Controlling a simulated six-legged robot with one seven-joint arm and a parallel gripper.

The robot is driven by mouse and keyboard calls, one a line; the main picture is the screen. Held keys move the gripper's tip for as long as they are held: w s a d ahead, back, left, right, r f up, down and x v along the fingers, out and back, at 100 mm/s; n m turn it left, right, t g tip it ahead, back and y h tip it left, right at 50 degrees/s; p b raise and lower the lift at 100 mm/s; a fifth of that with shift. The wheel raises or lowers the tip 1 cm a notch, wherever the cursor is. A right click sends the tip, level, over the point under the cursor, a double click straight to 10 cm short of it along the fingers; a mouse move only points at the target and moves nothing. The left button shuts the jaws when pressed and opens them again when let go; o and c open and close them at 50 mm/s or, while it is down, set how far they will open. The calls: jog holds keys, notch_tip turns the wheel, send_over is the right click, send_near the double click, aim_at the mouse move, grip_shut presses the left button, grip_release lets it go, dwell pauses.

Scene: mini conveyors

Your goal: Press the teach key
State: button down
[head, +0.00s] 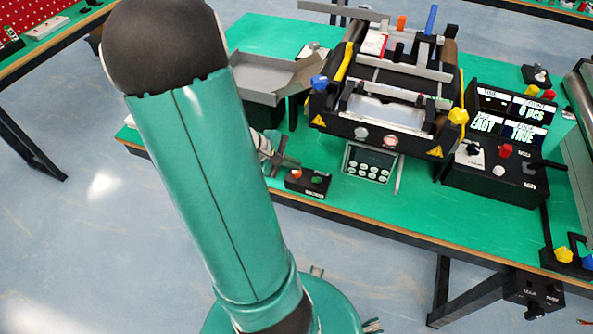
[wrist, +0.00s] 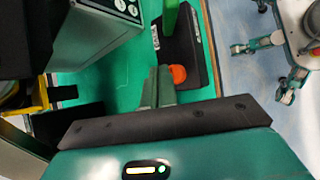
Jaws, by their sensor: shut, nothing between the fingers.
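No key lettering is legible, so I cannot tell which key is the teach key. A grey keypad panel (head: 368,163) with several pale round keys and a dark display stands at the front of the conveyor; its edge with some keys shows at the upper left of the wrist view (wrist: 112,14). My gripper (head: 287,161) is shut and empty, left of the panel and behind the box. In the wrist view, its fingertips (wrist: 158,72) appear beside the box's orange button (wrist: 178,75); contact is unclear.
The mini conveyor (head: 385,120) stands behind the panel, with a grey chute (head: 270,75) to its left. A black control box (head: 495,160) with displays and a red knob is at the right. A pale stylus-like rod (head: 399,175) stands beside the panel. The green table's front edge is close.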

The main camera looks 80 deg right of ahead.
aim_at(292, 172)
jog(key=shift+r, duration=0.25)
jog(key=shift+r, duration=2.4)
jog(key=w+a+r+t, duration=0.4)
jog(key=w+a, duration=0.4)
jog(key=w+a+r+t, duration=0.3)
jog(key=w+a+r, duration=0.1)
jog(key=w+a, duration=0.45)
jog(key=w+a+r+n+t+y, duration=0.1)
jog(key=a+r+t+y, duration=0.1)
jog(key=a, duration=0.9)
jog(key=w+a+r+n+t+y, duration=0.1)
jog(key=a+r+t, duration=0.3)
jog(key=a, duration=0.7)
notch_tip(292, 172, up, 2)
jog(key=shift+w+a+r+n+t+y, duration=0.25)
jog(key=shift+n+y, duration=0.25)
jog(key=shift+y, duration=0.3)
